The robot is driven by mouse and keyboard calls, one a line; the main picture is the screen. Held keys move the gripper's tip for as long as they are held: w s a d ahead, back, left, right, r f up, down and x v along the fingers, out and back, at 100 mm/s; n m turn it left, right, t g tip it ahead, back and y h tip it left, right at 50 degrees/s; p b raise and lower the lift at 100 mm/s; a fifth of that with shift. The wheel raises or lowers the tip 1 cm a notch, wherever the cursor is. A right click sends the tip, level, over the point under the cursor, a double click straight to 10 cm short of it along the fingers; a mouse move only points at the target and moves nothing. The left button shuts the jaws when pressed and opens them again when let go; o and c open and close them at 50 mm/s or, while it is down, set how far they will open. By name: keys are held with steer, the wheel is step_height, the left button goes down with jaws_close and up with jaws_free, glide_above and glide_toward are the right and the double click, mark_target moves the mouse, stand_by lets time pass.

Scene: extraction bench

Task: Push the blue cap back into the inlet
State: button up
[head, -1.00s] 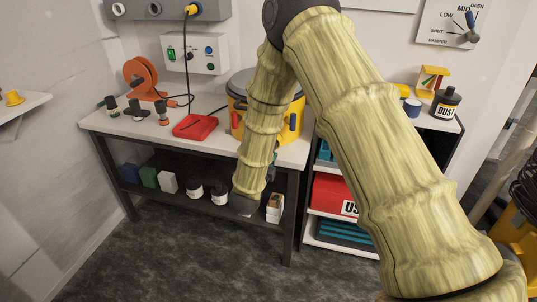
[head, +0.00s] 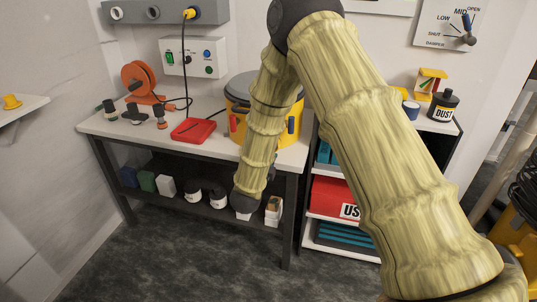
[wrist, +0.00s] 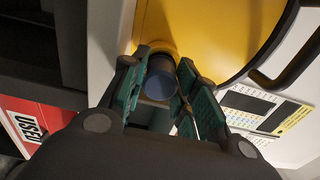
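Whether the pads touch the cap is not clear. In the head view the yellow drum (head: 238,100) stands on the bench, partly behind my arm. The cap and inlet are hidden there, and my gripper is mostly hidden behind my forearm.
The bench (head: 100,128) also holds a red tray (head: 193,131), an orange reel (head: 140,80) and several small dark fittings. A shelf unit with a red box (head: 335,197) stands close at the right. The floor (head: 170,265) in front is clear.

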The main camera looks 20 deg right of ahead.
steer(key=o, duration=0.3)
steer(key=v, duration=1.2)
